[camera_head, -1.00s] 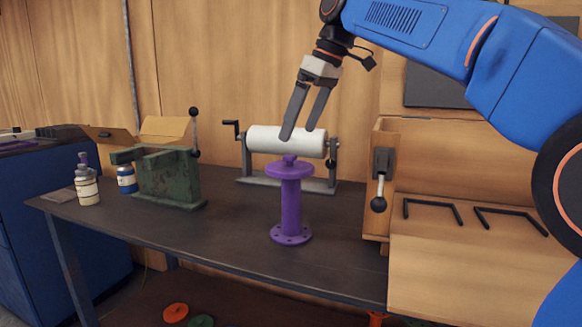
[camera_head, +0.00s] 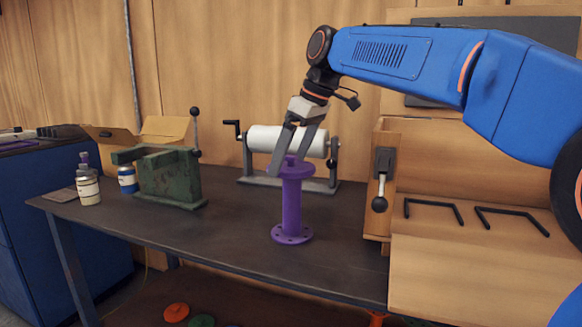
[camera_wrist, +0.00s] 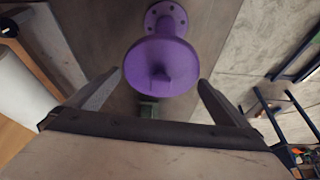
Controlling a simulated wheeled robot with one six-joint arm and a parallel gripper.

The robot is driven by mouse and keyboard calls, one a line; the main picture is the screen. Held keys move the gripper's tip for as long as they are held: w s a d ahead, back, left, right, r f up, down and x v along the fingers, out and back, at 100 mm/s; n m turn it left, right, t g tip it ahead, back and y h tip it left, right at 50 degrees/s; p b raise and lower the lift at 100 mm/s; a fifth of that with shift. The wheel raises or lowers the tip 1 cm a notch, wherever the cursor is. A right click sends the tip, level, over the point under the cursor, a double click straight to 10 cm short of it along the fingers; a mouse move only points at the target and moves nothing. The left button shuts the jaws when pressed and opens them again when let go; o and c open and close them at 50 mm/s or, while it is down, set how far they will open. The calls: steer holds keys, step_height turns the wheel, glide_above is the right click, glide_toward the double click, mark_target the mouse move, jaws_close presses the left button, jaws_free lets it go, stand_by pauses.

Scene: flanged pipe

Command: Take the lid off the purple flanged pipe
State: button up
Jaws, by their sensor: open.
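The purple flanged pipe (camera_head: 291,211) stands upright on the dark workbench, its wide bottom flange on the table top. Its round purple lid (camera_head: 297,168) sits on top and has a small raised knob. My gripper (camera_head: 287,168) is open, with its fingers pointing down at the level of the lid. In the wrist view the lid (camera_wrist: 160,64) lies ahead of and between the two open fingers of my gripper (camera_wrist: 152,78). I cannot tell whether a finger touches the knob. The bottom flange (camera_wrist: 166,20) shows beyond the lid.
A white roll (camera_head: 275,139) on a cranked stand is behind the pipe. A green vise (camera_head: 168,177) and small bottles (camera_head: 88,187) stand to the left. A wooden box (camera_head: 380,208) with a lever is at the right. The bench front is clear.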

steer(key=shift+c, duration=0.3)
steer(key=c, duration=0.7)
steer(key=shift+r, duration=0.1)
